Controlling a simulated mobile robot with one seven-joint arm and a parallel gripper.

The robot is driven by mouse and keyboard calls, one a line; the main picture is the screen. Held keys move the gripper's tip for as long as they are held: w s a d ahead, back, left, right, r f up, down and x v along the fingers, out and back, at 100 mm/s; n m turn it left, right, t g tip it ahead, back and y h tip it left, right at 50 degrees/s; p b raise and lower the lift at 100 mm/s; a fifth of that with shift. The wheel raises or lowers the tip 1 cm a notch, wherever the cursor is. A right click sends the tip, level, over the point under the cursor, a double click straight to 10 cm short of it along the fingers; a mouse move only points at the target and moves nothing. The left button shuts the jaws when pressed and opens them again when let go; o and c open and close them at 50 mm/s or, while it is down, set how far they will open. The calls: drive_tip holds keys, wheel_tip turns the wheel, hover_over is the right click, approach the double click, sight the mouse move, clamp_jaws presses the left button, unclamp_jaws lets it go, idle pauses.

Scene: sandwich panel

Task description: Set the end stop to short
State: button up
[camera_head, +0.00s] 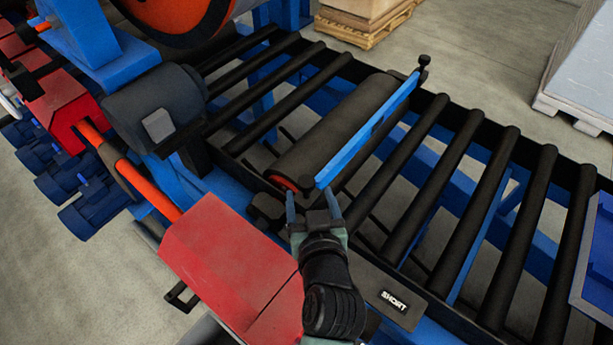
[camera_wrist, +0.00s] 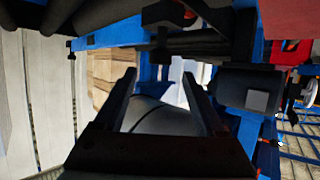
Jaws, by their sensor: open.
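The end stop is a blue bar (camera_head: 368,130) lying across the roller conveyor, with a dark knob at its far end (camera_head: 424,61). Its near end has a dark fitting (camera_head: 307,186). A label plate reading SHORT (camera_head: 393,300) sits on the conveyor's near side rail, to the lower right of the bar. My gripper (camera_head: 311,200) is open, its fingers pointing at the bar's near end. In the wrist view the fingers (camera_wrist: 162,90) stand apart with nothing clearly held between them. A blue bar (camera_wrist: 112,36) crosses the top there. I cannot tell whether the fingers touch the fitting.
A thick dark roller (camera_head: 330,130) lies just left of the bar. Several black rollers (camera_head: 480,200) run to the right with gaps between them. A red housing (camera_head: 225,260) stands close left of my arm, and a dark motor (camera_head: 155,105) is further back left.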

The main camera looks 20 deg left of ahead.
sight(307, 182)
drive_tip(key=x, duration=0.6)
drive_tip(key=shift+w+a, duration=0.1)
drive_tip(key=shift+w, duration=0.1)
clamp_jaws()
idle(1.3)
